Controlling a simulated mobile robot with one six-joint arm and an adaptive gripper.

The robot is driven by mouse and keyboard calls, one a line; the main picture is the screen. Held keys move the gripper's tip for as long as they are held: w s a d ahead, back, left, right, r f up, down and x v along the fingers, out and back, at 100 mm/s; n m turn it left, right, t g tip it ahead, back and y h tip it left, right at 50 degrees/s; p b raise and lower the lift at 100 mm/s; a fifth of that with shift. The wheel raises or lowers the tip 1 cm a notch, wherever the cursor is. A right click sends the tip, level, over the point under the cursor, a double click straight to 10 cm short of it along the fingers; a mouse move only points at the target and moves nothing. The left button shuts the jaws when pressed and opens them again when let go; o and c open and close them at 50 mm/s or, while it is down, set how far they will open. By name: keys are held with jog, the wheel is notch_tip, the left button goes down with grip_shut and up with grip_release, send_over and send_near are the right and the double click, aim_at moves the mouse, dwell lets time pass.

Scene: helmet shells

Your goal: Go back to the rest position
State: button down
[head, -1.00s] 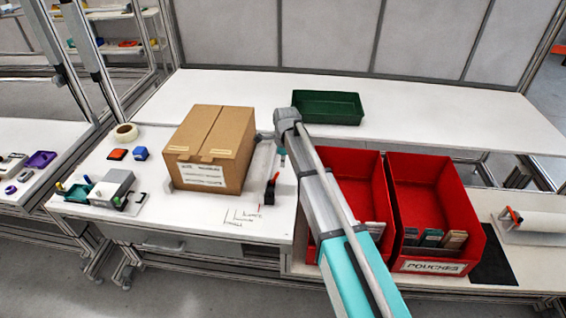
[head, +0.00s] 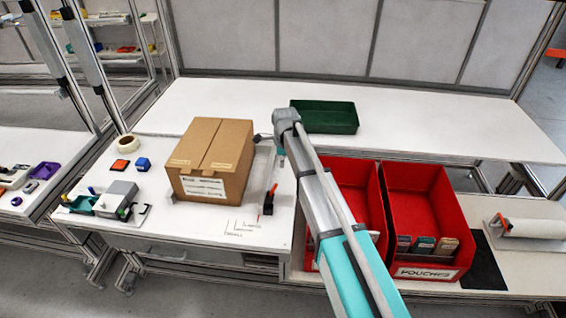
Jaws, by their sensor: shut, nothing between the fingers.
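My arm reaches up from the lower right to a grey joint in the middle of the head view, between the cardboard box and the red bins. A short link hangs down behind it. No object is seen carried by the arm.
A closed cardboard box (head: 212,160) stands on the white table, with a small black and red tool (head: 268,203) to its right. Red bins (head: 427,207) stand at the right, the nearer-left one partly behind my arm. A green tray (head: 325,117) lies at the back.

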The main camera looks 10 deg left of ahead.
dwell(0.5)
jog(key=s+d+n, duration=0.5)
jog(key=s+d, duration=0.2)
jog(key=d, duration=0.5)
jog(key=s+d+n, duration=0.6)
jog(key=s+d, duration=0.1)
jog(key=d, duration=0.5)
jog(key=s+d+n, duration=0.5)
jog(key=s+d, duration=0.2)
jog(key=d, duration=0.5)
jog(key=shift+d+n+h, duration=0.25)
jog(key=shift+n+h, duration=0.05)
jog(key=c, duration=1.3)
grip_release()
jog(key=shift+c, duration=0.2)
jog(key=o, duration=0.6)
jog(key=shift+o, duration=0.3)
jog(key=shift+w+a, duration=0.1)
jog(key=shift+a, duration=0.05)
jog(key=w+a+t+y+b, duration=0.1)
jog(key=w+a, duration=0.4)
jog(key=a, duration=0.6)
jog(key=w+a+f+t+y+b, duration=0.1)
jog(key=w+a, duration=0.4)
jog(key=a, duration=0.6)
jog(key=w+a+t+y+b, duration=0.2)
jog(key=w+a, duration=0.4)
jog(key=a, duration=0.5)
jog(key=shift+f+y, duration=0.2)
jog(key=shift+y, duration=0.3)
